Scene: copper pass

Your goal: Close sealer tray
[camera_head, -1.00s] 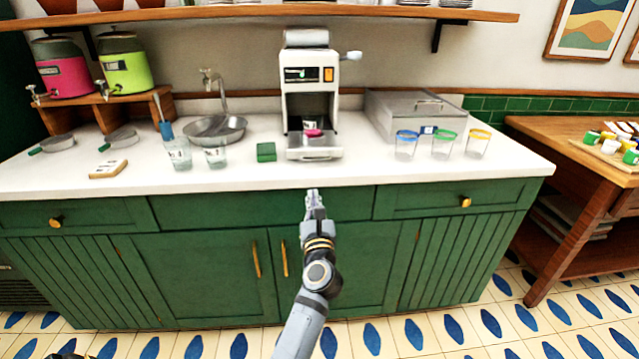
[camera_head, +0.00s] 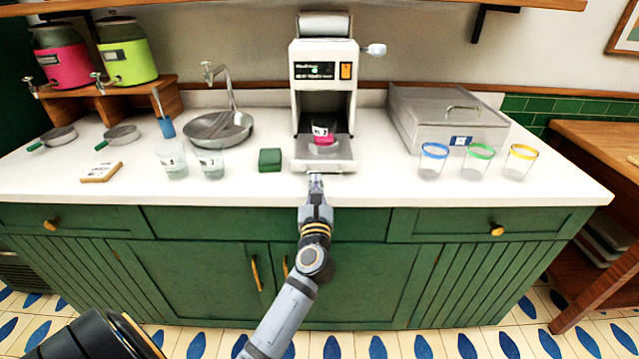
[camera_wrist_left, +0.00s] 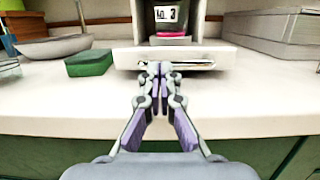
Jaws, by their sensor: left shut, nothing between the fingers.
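The white sealer (camera_head: 324,75) stands at the back of the counter. Its tray (camera_head: 342,164) sticks out at the front, and a cup with a pink lower part (camera_head: 322,131) stands at the tray, inside the opening. The tray front also shows in the left wrist view (camera_wrist_left: 205,60), with the cup (camera_wrist_left: 168,27) behind it. My left gripper (camera_head: 316,180) is shut and empty, just in front of the tray's front edge. In the left wrist view its fingertips (camera_wrist_left: 158,68) overlap the tray front; I cannot tell if they touch it. My right gripper is not in view.
A green block (camera_head: 270,160) lies left of the sealer, beside two clear cups (camera_head: 209,164). Three cups with coloured rims (camera_head: 478,162) and a grey lidded box (camera_head: 415,109) stand to the right. The counter's front strip (camera_head: 400,192) is clear.

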